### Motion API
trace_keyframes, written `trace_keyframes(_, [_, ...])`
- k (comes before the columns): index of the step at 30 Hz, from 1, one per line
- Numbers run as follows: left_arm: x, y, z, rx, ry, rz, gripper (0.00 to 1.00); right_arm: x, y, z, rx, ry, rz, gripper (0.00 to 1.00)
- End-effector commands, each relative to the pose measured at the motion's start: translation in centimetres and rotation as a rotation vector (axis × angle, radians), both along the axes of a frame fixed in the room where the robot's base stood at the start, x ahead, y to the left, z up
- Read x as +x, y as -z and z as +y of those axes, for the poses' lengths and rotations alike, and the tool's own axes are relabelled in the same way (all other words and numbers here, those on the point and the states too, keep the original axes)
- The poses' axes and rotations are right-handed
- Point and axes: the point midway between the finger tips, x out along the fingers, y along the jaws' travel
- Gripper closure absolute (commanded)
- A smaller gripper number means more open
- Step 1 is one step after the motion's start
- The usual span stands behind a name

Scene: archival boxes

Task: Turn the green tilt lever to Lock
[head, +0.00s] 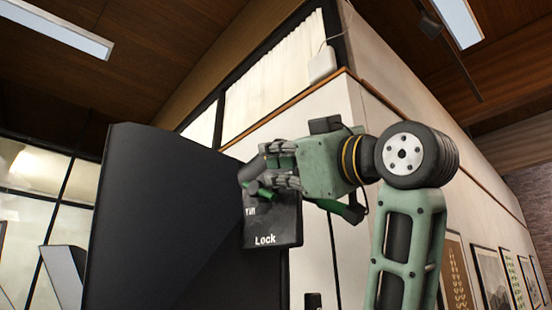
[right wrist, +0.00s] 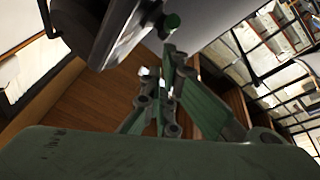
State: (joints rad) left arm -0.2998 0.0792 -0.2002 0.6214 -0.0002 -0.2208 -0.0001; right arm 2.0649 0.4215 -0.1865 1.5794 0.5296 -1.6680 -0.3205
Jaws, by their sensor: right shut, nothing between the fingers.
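The green tilt lever (head: 262,190) shows in the head view at the top of a dark plate (head: 272,225). The plate has the white word "Lock" near its lower edge and a smaller, hard-to-read label higher up at the left. The lever lies near that upper label, away from "Lock". My right gripper (head: 250,178) is shut and empty, right at the lever; contact is unclear. Its fingers hide part of the lever and plate top. My left gripper is out of view.
A pale wall (head: 345,130) with a window band runs behind my right arm. Framed pictures (head: 490,280) hang at the lower right. Open air surrounds the gripper above.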

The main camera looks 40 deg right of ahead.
Motion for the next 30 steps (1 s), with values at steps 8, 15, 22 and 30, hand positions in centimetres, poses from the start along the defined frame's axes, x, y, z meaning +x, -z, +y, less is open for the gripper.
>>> trace_keyframes(8, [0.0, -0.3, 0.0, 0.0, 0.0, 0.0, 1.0, 0.4, 0.7, -0.4, -0.001, 0.0, 0.0, 1.0])
trace_keyframes(15, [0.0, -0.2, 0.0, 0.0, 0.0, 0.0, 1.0, 0.4, 0.7, -0.4, 0.0, 0.0, -0.001, 1.0])
trace_keyframes(22, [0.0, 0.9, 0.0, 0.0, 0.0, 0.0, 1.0, 0.4, 1.4, -0.4, 0.013, -0.001, -0.057, 1.0])
trace_keyframes(30, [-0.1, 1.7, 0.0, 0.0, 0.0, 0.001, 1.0, 0.4, 1.4, -0.4, 0.03, 0.0, -0.13, 1.0])
